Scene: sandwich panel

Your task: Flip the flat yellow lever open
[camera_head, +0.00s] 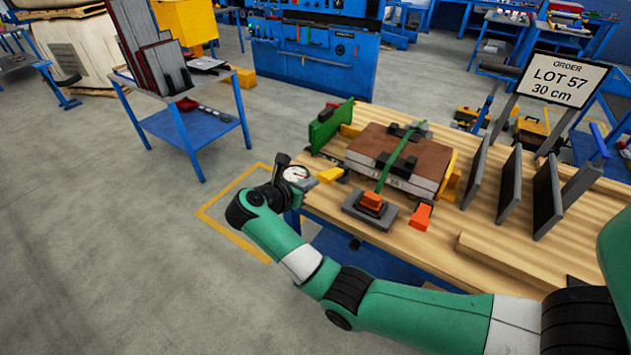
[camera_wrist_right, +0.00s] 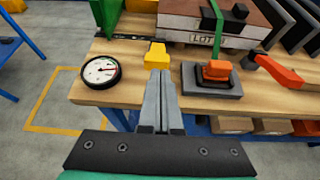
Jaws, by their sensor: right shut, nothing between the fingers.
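The flat yellow lever (camera_head: 331,174) is at the front-left edge of the wooden bench, beside the clamped panel stack (camera_head: 398,157). In the right wrist view the lever (camera_wrist_right: 156,54) lies just beyond my fingertips. My right gripper (camera_head: 314,182) is shut and empty at the bench's front-left edge, just short of the lever. In the right wrist view its closed fingers (camera_wrist_right: 160,76) point at the lever's near end. I cannot tell whether they touch it. My left gripper is not in view.
A round dial gauge (camera_wrist_right: 101,72) sits left of my fingers. An orange knob on a grey base (camera_head: 371,202) and an orange lever (camera_head: 420,215) are to the right. Dark upright plates (camera_head: 510,184) stand farther right. Open floor lies left of the bench.

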